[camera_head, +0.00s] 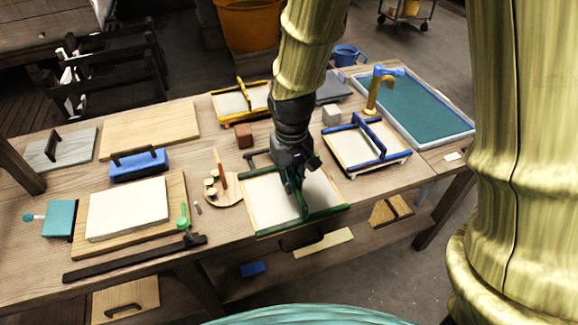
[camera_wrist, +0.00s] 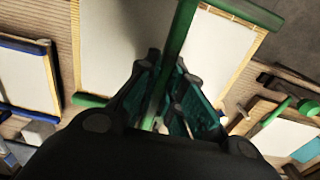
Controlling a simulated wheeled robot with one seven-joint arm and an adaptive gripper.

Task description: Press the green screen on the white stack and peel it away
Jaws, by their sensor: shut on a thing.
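The green screen (camera_head: 264,199) lies on the table near its front edge, right of the white stack. It has a green frame, a pale sheet and a green bar across its middle; it also shows in the wrist view (camera_wrist: 110,45). My gripper (camera_head: 297,192) is over the screen, shut on the green bar, which runs between the fingers in the wrist view (camera_wrist: 160,95). The white stack (camera_head: 127,208) lies on a wooden board (camera_head: 178,188) at the left of the table. Its corner seems to show at the right of the wrist view (camera_wrist: 282,142).
A dark bar (camera_head: 130,258) lies along the front edge. A blue-framed screen (camera_head: 362,146) and a teal basin (camera_head: 415,105) are to the right.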

